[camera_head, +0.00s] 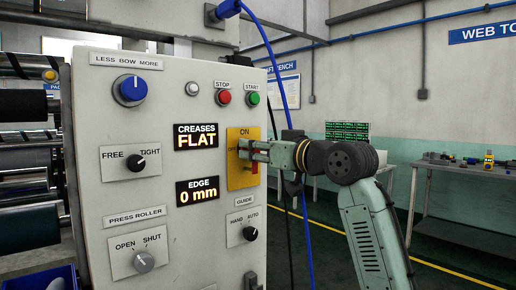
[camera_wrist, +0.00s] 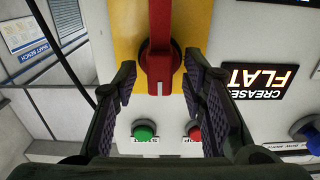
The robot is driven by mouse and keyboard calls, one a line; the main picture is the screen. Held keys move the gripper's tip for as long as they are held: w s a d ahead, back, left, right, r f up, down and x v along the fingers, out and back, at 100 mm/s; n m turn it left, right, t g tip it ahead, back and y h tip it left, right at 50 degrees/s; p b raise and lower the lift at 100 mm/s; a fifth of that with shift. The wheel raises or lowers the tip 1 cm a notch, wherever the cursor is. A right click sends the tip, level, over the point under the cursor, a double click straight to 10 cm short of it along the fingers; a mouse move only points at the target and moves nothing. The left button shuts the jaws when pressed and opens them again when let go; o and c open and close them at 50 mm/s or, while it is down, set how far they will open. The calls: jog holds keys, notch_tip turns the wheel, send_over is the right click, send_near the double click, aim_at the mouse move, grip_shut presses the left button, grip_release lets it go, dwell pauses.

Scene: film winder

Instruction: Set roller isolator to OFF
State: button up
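The roller isolator is a yellow plate (camera_head: 233,176) with a red handle on a black round base, at the panel's right edge. In the head view, "ON" is printed at its top and my gripper (camera_head: 250,150) covers part of it. In the wrist view, which is turned upside down, the red handle (camera_wrist: 160,45) lies straight along the plate. Its white-marked end points toward the START and STOP side, the panel's upper side, so toward ON. My gripper's two fingers are open, one on each side of the handle's marked end, with visible gaps.
Red stop (camera_head: 224,97) and green start (camera_head: 254,98) buttons sit just above the isolator. The guide knob (camera_head: 250,233) is below it. A blue cable (camera_head: 284,90) hangs behind my gripper, right of the panel. Rollers (camera_head: 25,165) stand at the left.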

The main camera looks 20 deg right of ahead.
grip_shut()
dwell(0.3)
jog(key=shift+n, duration=0.4)
jog(key=n, duration=1.1)
jog(key=n+p, duration=0.1)
jog(key=n, duration=0.5)
jog(key=shift+a+f, duration=0.2)
jog(key=shift+a, duration=0.05)
jog(key=shift+s, duration=0.1)
dwell(0.3)
